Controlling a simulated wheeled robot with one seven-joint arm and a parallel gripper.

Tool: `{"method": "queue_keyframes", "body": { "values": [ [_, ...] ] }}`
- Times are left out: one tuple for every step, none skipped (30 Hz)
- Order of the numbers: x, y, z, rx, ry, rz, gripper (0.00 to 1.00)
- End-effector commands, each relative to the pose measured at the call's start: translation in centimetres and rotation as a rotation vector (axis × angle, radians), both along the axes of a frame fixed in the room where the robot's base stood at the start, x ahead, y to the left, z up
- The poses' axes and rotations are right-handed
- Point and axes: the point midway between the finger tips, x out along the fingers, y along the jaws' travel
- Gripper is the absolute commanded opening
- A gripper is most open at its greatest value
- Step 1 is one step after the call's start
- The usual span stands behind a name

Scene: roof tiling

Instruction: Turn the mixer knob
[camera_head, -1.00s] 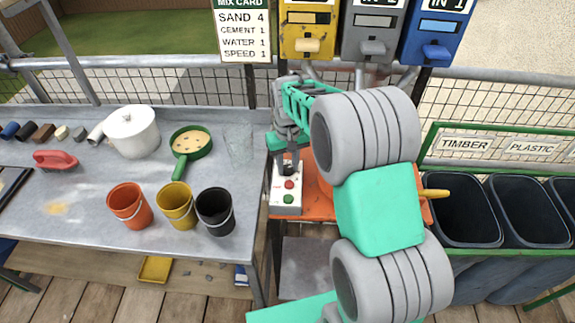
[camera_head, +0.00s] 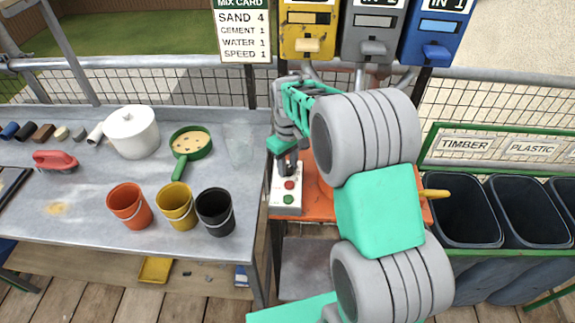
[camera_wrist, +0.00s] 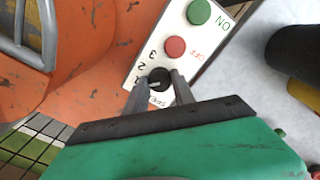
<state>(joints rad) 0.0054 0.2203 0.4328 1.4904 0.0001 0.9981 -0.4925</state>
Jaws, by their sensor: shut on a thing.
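The mixer knob (camera_wrist: 159,79) is a black round dial with a pale pointer mark, on a white control panel (camera_wrist: 188,58). In the wrist view the numbers 1, 2 and 3 are printed beside it, and the pointer lies near the 1 and 2 side. My gripper (camera_wrist: 158,86) has its two grey fingers closed around the knob, one on each side. In the head view my gripper (camera_head: 287,168) comes down on the far end of the panel (camera_head: 286,200) and mostly hides the knob.
A red OFF button (camera_wrist: 175,47) and a green ON button (camera_wrist: 199,12) sit on the same panel. The orange mixer body (camera_wrist: 85,60) is beside it. A steel table (camera_head: 75,215) with orange, yellow and black buckets stands at left. A mix card (camera_head: 242,30) reads SPEED 1.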

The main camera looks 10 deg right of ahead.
Motion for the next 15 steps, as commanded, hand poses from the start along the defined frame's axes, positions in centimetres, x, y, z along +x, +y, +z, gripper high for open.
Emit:
{"method": "queue_keyframes", "body": {
  "values": [
    [0.06,0.02,0.08,0.0,-0.002,0.001,0.0],
    [0.06,0.02,0.08,0.0,-0.002,0.001,0.0],
    [0.06,0.02,0.08,0.0,-0.002,0.001,0.0],
    [0.05,0.01,0.08,0.0,-0.002,0.001,0.0],
    [0.05,0.01,0.08,0.0,-0.002,0.001,0.31],
    [0.05,0.01,0.08,0.0,-0.002,0.001,0.34],
    [0.05,0.01,0.08,0.0,-0.002,0.001,0.37],
    [0.05,0.01,0.07,0.0,-0.001,0.001,0.39],
    [0.04,0.01,0.07,0.0,-0.001,0.0,0.42],
    [0.04,0.01,0.06,0.0,-0.001,0.0,0.45],
    [0.03,0.01,0.05,0.0,-0.001,0.0,0.47],
    [0.02,0.0,0.05,0.0,-0.001,0.0,0.51],
    [0.02,0.0,0.04,0.0,-0.001,0.0,0.52],
    [0.02,0.0,0.04,0.0,-0.001,0.0,0.52],
    [0.01,0.0,0.03,0.0,0.0,0.0,0.52]
  ]
}}
